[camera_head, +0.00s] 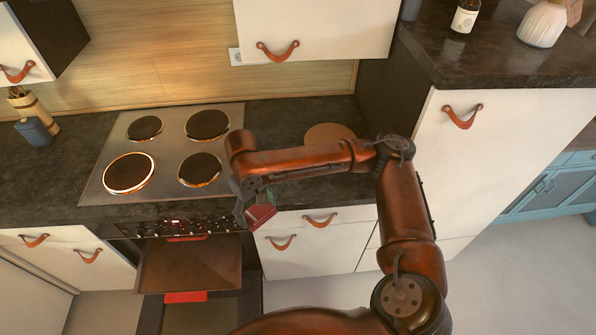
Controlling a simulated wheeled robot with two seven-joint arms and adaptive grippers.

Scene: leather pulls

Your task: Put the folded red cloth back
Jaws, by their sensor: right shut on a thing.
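The folded red cloth (260,215) is a small red block held in my right gripper (246,205). The gripper points down just in front of the counter's front edge, right of the oven controls. It is shut on the cloth, and its fingers are small and partly hidden by the wrist. The cloth hangs above the floor side of the counter, near the top of a white drawer front. My left gripper is not in view.
A stove (165,155) with several burners is set into the dark counter (290,120). Below the controls is a brown oven panel (190,265), with a flat red piece (185,297) under it. A round wooden board (329,133) lies behind my right arm. White drawers (325,245) have leather pulls.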

